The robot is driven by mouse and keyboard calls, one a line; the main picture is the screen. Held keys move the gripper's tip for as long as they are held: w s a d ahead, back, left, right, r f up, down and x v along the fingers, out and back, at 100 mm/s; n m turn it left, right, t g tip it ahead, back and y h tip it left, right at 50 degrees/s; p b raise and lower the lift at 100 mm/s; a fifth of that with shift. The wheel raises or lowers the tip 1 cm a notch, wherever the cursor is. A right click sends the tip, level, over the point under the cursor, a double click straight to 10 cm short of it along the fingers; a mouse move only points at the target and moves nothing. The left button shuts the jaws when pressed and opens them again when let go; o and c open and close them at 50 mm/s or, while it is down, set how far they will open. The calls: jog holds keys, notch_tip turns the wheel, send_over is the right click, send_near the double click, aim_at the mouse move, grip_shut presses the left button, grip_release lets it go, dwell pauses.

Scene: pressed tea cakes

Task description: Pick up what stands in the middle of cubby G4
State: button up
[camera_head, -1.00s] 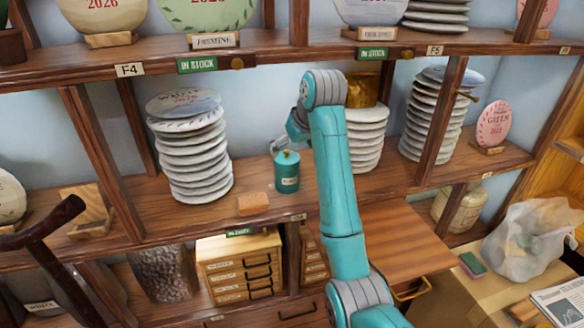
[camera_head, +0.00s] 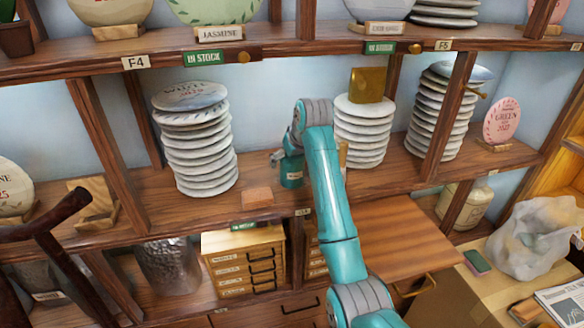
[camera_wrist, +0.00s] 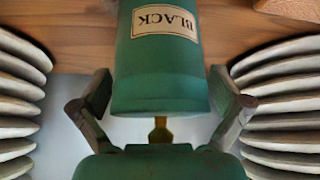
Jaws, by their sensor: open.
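A teal canister (camera_head: 291,180) stands on the middle shelf between two stacks of tea cakes. In the head view my arm and gripper hide much of it. In the wrist view the canister (camera_wrist: 160,70) fills the middle, and its label reads BLACK, upside down. My gripper (camera_wrist: 162,92) is open, with one finger on each side of the canister and small gaps visible between. In the head view my gripper (camera_head: 283,160) is at the canister, partly hidden by my own arm.
A tall stack of pale cakes (camera_head: 203,150) stands left and another (camera_head: 362,135), topped by a gold block (camera_head: 368,85), stands right. Both flank the gripper closely in the wrist view. A small brown block (camera_head: 257,197) lies near the shelf's front edge. The upper shelf (camera_head: 100,70) runs above.

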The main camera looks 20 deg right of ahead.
jog(key=c, duration=1.3)
jog(key=shift+r, duration=0.1)
jog(key=shift+c, duration=0.2)
